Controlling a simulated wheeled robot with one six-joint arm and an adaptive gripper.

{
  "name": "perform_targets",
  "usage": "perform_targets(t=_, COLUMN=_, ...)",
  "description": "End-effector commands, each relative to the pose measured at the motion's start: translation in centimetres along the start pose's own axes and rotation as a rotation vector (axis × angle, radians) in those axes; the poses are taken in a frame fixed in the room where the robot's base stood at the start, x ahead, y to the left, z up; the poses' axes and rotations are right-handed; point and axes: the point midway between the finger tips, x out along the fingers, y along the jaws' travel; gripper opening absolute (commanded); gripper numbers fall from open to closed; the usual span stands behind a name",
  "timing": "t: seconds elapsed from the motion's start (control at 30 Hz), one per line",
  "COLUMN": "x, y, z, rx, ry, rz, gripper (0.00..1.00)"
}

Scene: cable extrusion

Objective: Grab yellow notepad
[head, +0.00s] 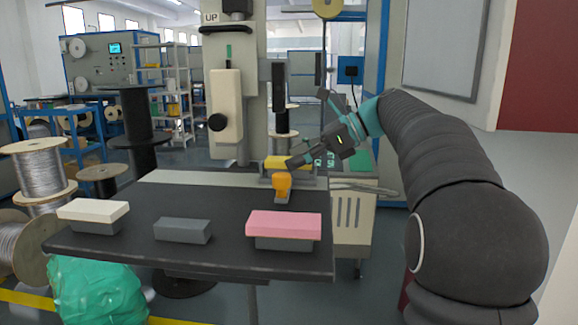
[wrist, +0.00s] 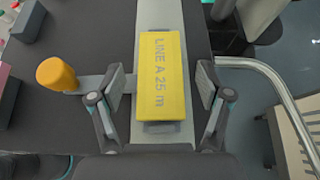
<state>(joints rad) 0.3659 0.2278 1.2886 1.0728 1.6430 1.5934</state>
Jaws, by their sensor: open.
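The yellow notepad (wrist: 162,75), marked "LINE A 25 m", lies on a dark block on the light strip of the table in the wrist view. In the head view the yellow notepad (head: 280,162) shows at the back right of the table, partly behind an orange-knobbed part. My gripper (wrist: 161,95) is open, with one finger on each side of the notepad and a gap on both sides. In the head view my gripper (head: 305,160) reaches in from the right, close to the notepad. Whether the fingers are at the notepad's height I cannot tell.
An orange knob (wrist: 58,75) on a grey lever stands just left of my left finger. A pink pad (head: 284,224), a grey block (head: 183,230) and a cream pad (head: 93,210) sit along the table's front. A metal rail (wrist: 270,80) curves at the right.

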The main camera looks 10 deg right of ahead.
Motion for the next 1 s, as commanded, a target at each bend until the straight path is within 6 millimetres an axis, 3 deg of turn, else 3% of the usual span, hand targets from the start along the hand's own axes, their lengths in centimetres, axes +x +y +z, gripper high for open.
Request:
perform_targets(t=0.17, x=0.0, y=0.0, z=0.0, rx=0.0, ry=0.0, rz=-0.001, gripper=0.77)
perform_targets(t=0.27, x=0.0, y=0.0, z=0.0, rx=0.0, ry=0.0, rz=-0.001, gripper=0.57)
perform_targets(t=0.43, x=0.0, y=0.0, z=0.0, rx=0.0, ry=0.0, rz=-0.001, gripper=0.15)
perform_targets(t=0.5, x=0.0, y=0.0, z=0.0, rx=0.0, ry=0.0, rz=-0.001, gripper=0.07)
perform_targets(t=0.77, x=-0.1, y=0.0, z=0.1, rx=0.0, ry=0.0, rz=-0.001, gripper=0.07)
perform_targets(t=1.0, x=-1.0, y=-0.1, z=1.8, rx=-0.002, ry=0.0, rz=-0.002, gripper=0.07)
